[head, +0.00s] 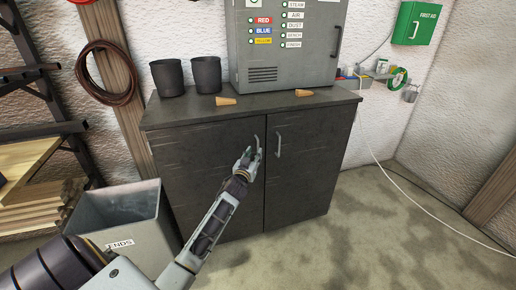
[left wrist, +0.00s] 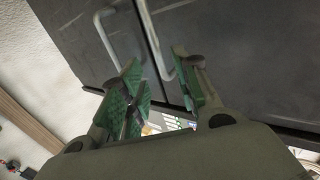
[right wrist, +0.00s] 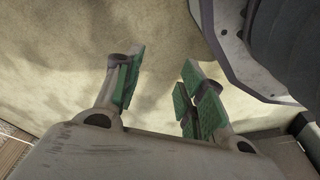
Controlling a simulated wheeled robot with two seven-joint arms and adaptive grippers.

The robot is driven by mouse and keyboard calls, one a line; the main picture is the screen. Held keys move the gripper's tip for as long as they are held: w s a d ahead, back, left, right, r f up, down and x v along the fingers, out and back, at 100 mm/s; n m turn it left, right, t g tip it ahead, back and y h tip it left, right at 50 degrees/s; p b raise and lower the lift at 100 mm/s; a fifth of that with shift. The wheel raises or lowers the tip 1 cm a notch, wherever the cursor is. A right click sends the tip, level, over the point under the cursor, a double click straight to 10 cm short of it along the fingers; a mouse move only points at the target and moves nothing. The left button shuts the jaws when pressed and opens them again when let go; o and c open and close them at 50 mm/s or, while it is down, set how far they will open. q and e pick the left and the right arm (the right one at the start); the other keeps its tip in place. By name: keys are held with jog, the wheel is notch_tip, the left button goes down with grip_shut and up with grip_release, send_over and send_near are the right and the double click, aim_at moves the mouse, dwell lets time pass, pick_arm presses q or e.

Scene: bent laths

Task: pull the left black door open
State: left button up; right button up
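The left black door (head: 205,175) of the low cabinet is closed and has an upright metal handle (head: 257,143) near its right edge. My left gripper (head: 249,158) is at this handle. In the left wrist view, the left gripper (left wrist: 160,90) is open, and the left door's handle (left wrist: 152,38) reaches down between its two green-padded fingers. I cannot tell whether a finger touches it. The right door's handle (left wrist: 106,38) lies outside the fingers, to the left. My right gripper (right wrist: 158,90) is open and empty above the floor.
The right black door (head: 305,165) is closed, with its own handle (head: 278,145). A grey bin (head: 125,222) marked ENDS stands at the cabinet's left front corner. Two dark cups, two wooden wedges and a grey control box (head: 290,65) are on top. Floor at right is clear.

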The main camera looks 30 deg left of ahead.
aim_at(258, 147)
pick_arm(q)
jog(key=shift+x, duration=0.8)
jog(key=shift+b+x, duration=0.3)
jog(key=shift+x, duration=2.05)
jog(key=shift+w+a, duration=0.1)
jog(key=shift+w, duration=0.15)
pick_arm(e)
jog(key=shift+w+a+r, duration=0.1)
jog(key=shift+a+r, duration=0.15)
jog(key=shift+r, duration=0.4)
jog(key=shift+w+a+r, duration=0.1)
jog(key=shift+a+r, duration=0.1)
jog(key=shift+r, duration=0.45)
pick_arm(q)
jog(key=c, duration=0.7)
grip_shut()
pick_arm(e)
jog(key=shift+w+r, duration=0.25)
jog(key=shift+w, duration=0.4)
